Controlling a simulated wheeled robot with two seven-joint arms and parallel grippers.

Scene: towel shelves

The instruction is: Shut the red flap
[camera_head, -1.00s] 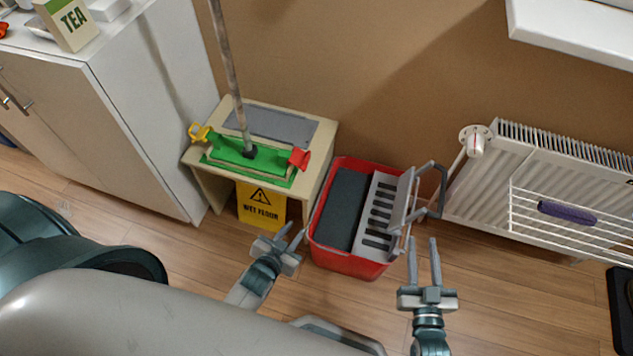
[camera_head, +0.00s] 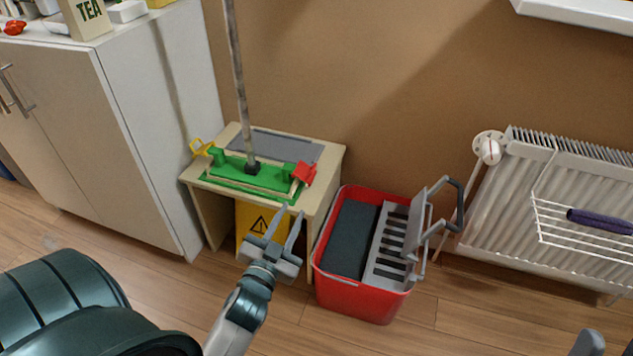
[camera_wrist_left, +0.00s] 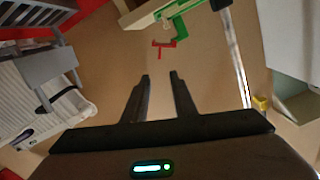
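The red flap (camera_head: 305,173) sits at the right end of the green mop head (camera_head: 262,174) and sticks up at a tilt, so it looks open. It also shows in the left wrist view (camera_wrist_left: 165,47), ahead of the fingertips. My left gripper (camera_head: 291,211) is open and empty, in front of the stand and a little below the flap in the head view, apart from it. In the left wrist view its two fingers (camera_wrist_left: 159,77) have nothing between them.
The mop lies on a beige stand (camera_head: 334,165), its pole (camera_head: 238,80) rising, with a yellow flap (camera_head: 202,147) at its left. A red bucket (camera_head: 362,300) with a grey wringer stands right of the stand. A white cabinet (camera_head: 150,120) is left; a radiator (camera_head: 500,225) is right.

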